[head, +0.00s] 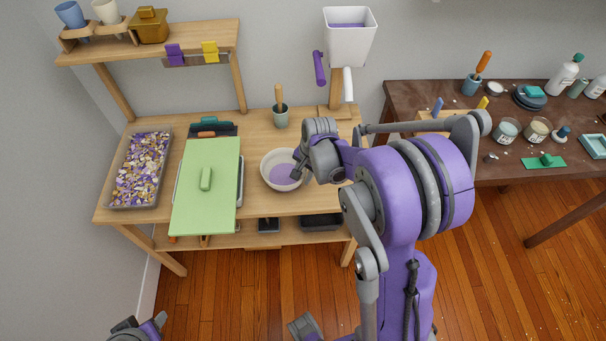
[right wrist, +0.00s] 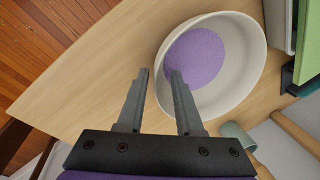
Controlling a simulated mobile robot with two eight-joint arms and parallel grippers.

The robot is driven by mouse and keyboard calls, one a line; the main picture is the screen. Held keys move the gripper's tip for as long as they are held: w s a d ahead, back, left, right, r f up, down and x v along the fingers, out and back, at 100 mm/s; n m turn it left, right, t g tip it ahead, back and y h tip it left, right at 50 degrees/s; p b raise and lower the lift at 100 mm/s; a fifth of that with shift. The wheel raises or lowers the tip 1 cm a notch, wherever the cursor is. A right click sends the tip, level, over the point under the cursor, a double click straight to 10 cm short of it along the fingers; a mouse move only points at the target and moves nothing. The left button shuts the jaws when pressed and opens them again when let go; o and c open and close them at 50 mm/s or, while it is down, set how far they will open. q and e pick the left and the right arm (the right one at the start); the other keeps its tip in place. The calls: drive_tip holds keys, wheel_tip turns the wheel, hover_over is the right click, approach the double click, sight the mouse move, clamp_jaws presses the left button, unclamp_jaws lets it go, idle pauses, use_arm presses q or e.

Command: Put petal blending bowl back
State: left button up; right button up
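The blending bowl is a round cream bowl (head: 267,168) with purple material (head: 282,175) inside. It stands upright on the light wooden bench. It also shows in the right wrist view (right wrist: 238,58). My right gripper (head: 297,167) is at the bowl's right side. In the right wrist view my right gripper (right wrist: 160,74) is open, one finger overlapping the bowl's inside and the other outside, with the rim between them in the picture. I cannot tell whether they touch it. My left gripper (head: 140,328) is at the bottom left edge, partly cut off, far from the bowl.
The light wooden bench (head: 255,205) holds a tray of petals (head: 110,170), a green board with a handle (head: 222,160), and a grey-green cup with a wooden tool (head: 281,118). A white hopper (head: 348,48) stands behind. A dark table (head: 400,97) with several jars is at right.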

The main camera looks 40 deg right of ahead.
drive_tip(key=a+p+v, duration=0.1)
drive_tip(key=v, duration=1.1)
drive_tip(key=s+a+n+t, duration=0.3)
drive_tip(key=s+a+n, duration=1.1)
drive_tip(key=shift+f+h, duration=0.3)
drive_tip(key=shift+h, duration=0.1)
